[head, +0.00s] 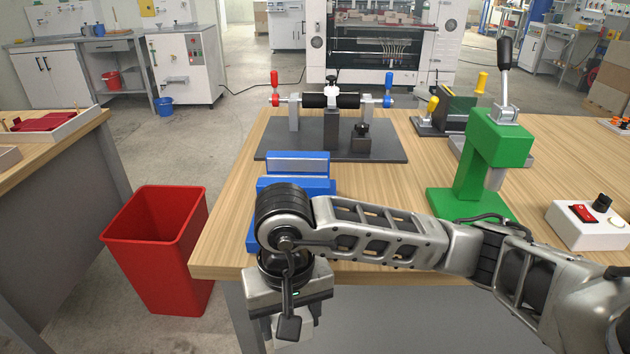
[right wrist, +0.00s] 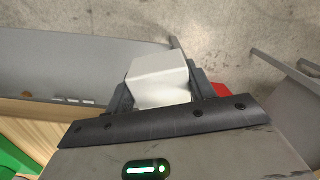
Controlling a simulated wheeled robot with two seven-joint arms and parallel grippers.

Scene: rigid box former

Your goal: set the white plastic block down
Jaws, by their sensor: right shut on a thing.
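The white plastic block (right wrist: 158,72) shows in the right wrist view between the two dark fingers of my right gripper (right wrist: 162,92). The gripper is shut on it. Its lower part is hidden behind the gripper body. In the head view my right gripper (head: 290,322) hangs pointing down in front of the wooden table's near left edge, not over the tabletop. A pale piece shows at its lower end, partly covered, and I cannot tell there how much of it is block. My left gripper is not in view.
A red bin (head: 155,245) stands on the floor left of the table (head: 222,235). A blue vise (head: 297,178) sits just behind my right wrist. A green press (head: 490,150), a control box (head: 588,222) and a roller fixture (head: 331,130) stand on the table.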

